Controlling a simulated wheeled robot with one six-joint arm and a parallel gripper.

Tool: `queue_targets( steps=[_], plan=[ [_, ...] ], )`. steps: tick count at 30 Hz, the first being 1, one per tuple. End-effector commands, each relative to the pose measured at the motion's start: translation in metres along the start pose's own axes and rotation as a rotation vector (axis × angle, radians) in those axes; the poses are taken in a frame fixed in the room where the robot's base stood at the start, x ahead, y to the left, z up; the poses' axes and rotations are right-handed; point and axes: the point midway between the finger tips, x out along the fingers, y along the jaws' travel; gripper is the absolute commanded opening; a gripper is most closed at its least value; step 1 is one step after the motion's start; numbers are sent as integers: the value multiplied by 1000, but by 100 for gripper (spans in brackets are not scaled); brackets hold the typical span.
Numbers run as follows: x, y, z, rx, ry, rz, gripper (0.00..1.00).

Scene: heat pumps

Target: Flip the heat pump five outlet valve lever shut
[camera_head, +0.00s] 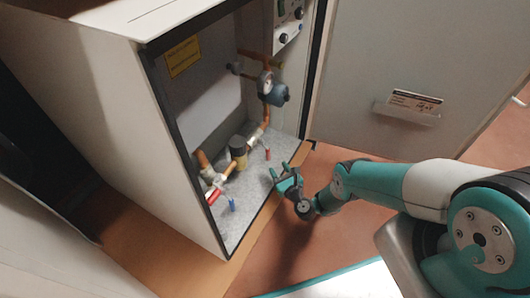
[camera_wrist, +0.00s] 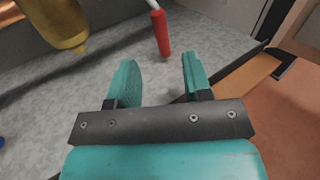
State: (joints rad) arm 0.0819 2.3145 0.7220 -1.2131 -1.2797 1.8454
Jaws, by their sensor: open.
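The open heat pump cabinet (camera_head: 90,55) stands at left, with copper pipes and valves inside. A small red lever (camera_head: 268,154) hangs near the right end of the lower pipe. In the wrist view, a red lever (camera_wrist: 163,32) with a pale upper end is just beyond my fingertips, between them and untouched. A second red handle (camera_head: 212,197) and a blue lever (camera_head: 232,205) are at the pipe's left end. No readable label shows which is the outlet valve. My gripper (camera_head: 283,172) is open and empty at the cabinet's front edge; its fingers (camera_wrist: 158,70) point inward.
A blue-grey pump (camera_head: 275,94) is above. The cabinet's grey floor (camera_wrist: 230,42) is mostly clear. The open door (camera_head: 430,60) stands at right.

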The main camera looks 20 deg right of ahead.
Motion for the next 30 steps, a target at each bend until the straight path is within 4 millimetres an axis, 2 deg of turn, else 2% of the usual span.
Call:
queue_targets(
  steps=[1, 6, 15, 21, 30],
  plan=[
    [13, 0, -7, -2, -2, 1, 45],
    [49, 0, -8, -3, -2, 0, 45],
    [95, 2, -6, -2, -1, 3, 45],
    [109, 2, -3, -1, 0, 3, 45],
    [112, 2, 0, 0, 0, 3, 45]
  ],
)
